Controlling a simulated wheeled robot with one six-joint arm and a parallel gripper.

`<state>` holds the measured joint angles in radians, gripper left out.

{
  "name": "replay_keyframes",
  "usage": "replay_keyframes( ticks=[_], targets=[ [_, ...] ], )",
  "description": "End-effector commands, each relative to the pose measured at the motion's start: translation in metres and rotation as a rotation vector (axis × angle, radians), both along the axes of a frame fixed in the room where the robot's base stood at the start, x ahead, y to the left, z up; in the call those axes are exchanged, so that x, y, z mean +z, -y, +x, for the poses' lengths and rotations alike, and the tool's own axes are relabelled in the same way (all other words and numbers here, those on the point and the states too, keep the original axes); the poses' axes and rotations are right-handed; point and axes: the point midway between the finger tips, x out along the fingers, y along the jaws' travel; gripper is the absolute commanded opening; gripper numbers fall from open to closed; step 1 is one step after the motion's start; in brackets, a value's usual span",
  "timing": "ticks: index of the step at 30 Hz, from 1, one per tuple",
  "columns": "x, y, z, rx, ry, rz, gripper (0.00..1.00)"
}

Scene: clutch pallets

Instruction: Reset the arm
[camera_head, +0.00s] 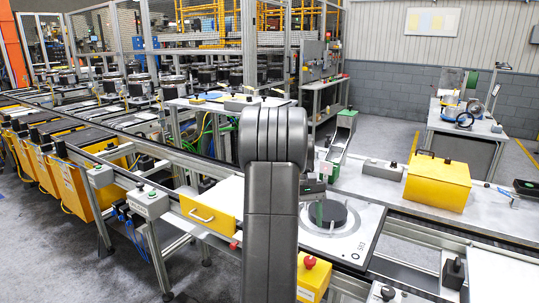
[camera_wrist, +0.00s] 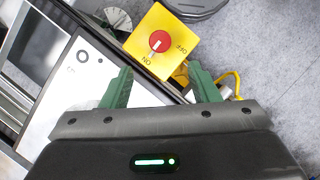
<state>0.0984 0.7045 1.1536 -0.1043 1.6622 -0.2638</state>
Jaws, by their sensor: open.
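My arm (camera_head: 270,190) stands upright in the middle of the head view and hides part of the line behind it. My gripper shows in the wrist view (camera_wrist: 161,88), with two green fingers spread apart and nothing between them. In that view a yellow switch box (camera_wrist: 150,22) with a red knob marked ON and OFF lies just beyond the fingertips. A white plate (camera_wrist: 75,85) lies below and to the left of the fingers. In the head view, a green finger part shows beside my arm, near the black disc (camera_head: 334,214) on the white pallet.
A yellow box (camera_head: 437,182) sits on the right worktop. A yellow box with a red button (camera_head: 313,277) stands at the front, close to my arm. Open floor lies at the bottom left.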

Motion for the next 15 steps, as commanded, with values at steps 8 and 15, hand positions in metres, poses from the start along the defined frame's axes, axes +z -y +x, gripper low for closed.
replay_keyframes(
  ticks=[8, 15],
  targets=[
    [-0.052, 0.004, -0.023, -0.001, -0.005, 0.001, 0.55],
    [-0.086, 0.006, -0.036, 0.0, -0.004, 0.0, 0.55]
  ],
)
